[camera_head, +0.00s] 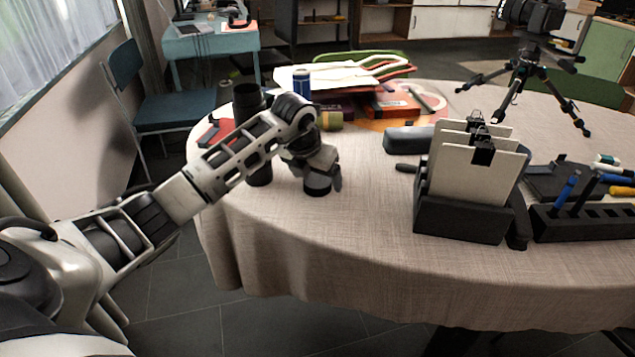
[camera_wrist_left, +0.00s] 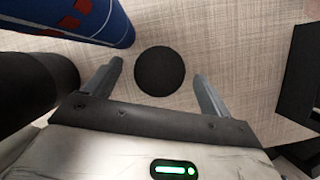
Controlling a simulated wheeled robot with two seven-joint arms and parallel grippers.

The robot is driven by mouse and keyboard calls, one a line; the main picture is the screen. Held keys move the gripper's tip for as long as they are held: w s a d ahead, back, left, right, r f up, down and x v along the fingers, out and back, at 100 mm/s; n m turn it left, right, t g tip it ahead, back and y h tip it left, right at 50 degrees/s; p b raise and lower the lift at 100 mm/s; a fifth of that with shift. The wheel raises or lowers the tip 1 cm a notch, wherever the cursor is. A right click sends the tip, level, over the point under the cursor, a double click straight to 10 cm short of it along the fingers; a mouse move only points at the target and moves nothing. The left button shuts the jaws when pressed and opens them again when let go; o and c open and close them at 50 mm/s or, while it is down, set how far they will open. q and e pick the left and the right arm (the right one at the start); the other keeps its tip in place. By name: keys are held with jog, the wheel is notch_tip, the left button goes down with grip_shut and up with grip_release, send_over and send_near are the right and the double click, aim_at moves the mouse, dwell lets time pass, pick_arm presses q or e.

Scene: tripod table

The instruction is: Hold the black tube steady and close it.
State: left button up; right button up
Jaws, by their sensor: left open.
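The black tube (camera_head: 247,98) stands upright on the table at the left, partly hidden behind my left arm. In the left wrist view the tube (camera_wrist_left: 30,85) is at the left edge, outside the fingers. A short black round piece, which looks like its cap (camera_head: 317,189), sits on the tablecloth right of the tube, apart from it. My left gripper (camera_head: 316,172) is open and points down over the cap. In the left wrist view the cap (camera_wrist_left: 160,72) shows as a black disc between the two spread fingertips, with gaps on both sides. My right gripper is not in view.
A blue can (camera_head: 301,82) stands behind my gripper, near the tube. A grey case (camera_head: 408,140) and a black holder with cards (camera_head: 465,215) stand to the right. A pen rack (camera_head: 585,225) is farther right. The cloth in front of the cap is clear.

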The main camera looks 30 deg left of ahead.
pick_arm(q)
jog(key=shift+w+f, duration=0.2)
jog(key=shift+f, duration=0.25)
jog(key=c, duration=1.1)
jog(key=shift+o, duration=0.2)
jog(key=shift+r, duration=0.1)
jog(key=shift+r, duration=0.4)
notch_tip(320, 180, up, 2)
jog(key=shift+r, duration=0.2)
jog(key=s+d+r, duration=0.2)
jog(key=s+r, duration=0.3)
jog(key=s, duration=0.1)
jog(key=s+d+r, duration=0.2)
jog(key=s+r, duration=0.2)
jog(key=s, duration=0.3)
jog(key=shift+s+d+r, duration=0.15)
jog(key=shift+d+r, duration=0.15)
jog(key=shift+r, duration=0.05)
